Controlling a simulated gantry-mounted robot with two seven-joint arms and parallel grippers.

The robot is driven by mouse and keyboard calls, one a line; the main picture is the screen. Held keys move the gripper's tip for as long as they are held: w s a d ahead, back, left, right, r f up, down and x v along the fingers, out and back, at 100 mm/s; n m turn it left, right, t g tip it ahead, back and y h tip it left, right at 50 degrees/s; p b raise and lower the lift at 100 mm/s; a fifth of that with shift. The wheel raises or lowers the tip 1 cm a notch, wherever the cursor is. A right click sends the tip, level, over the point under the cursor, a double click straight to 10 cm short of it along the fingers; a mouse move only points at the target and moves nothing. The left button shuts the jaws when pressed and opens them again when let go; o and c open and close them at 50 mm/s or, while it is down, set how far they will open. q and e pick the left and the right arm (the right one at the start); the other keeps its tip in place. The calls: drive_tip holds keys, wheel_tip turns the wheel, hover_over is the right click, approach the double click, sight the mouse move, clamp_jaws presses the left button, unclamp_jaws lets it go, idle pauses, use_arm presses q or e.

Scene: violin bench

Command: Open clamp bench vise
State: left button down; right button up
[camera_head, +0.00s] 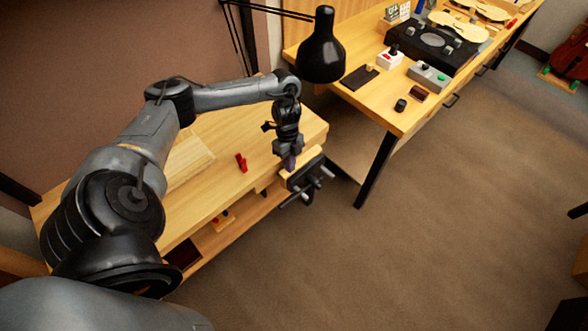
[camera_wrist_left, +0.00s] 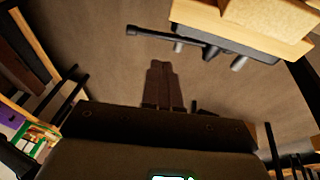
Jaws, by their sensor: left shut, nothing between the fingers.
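The bench vise (camera_head: 306,182) is mounted at the front right corner of the wooden workbench (camera_head: 190,165). It has a dark body, light wooden jaw faces and a dark handle bar at its front. In the left wrist view the wooden jaw (camera_wrist_left: 265,18) is at the top right, with the black handle bar (camera_wrist_left: 165,36) reaching left. My left gripper (camera_head: 289,163) points down over the vise area in the head view. Its fingers (camera_wrist_left: 162,85) are shut together and empty, apart from the handle in the wrist view. The gap between the jaws is hard to make out.
A small red object (camera_head: 241,162) lies on the bench left of the vise. A black lamp (camera_head: 321,48) hangs above and behind. A second table (camera_head: 400,117) with small boxes and violin parts stands at the right back. The floor before the vise is clear.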

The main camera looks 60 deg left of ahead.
use_arm(q)
drive_tip(key=b+x, duration=0.2)
drive_tip(key=x, duration=0.8)
drive_tip(key=shift+d+f, duration=0.15)
drive_tip(key=shift+f, duration=0.05)
drive_tip(key=shift+x, duration=0.95)
drive_tip(key=f, duration=0.1)
drive_tip(key=s+f+t+p, duration=0.1)
drive_tip(key=f, duration=0.1)
drive_tip(key=shift+d+f+t, duration=0.1)
drive_tip(key=shift+d+t, duration=0.05)
drive_tip(key=shift+t, duration=0.15)
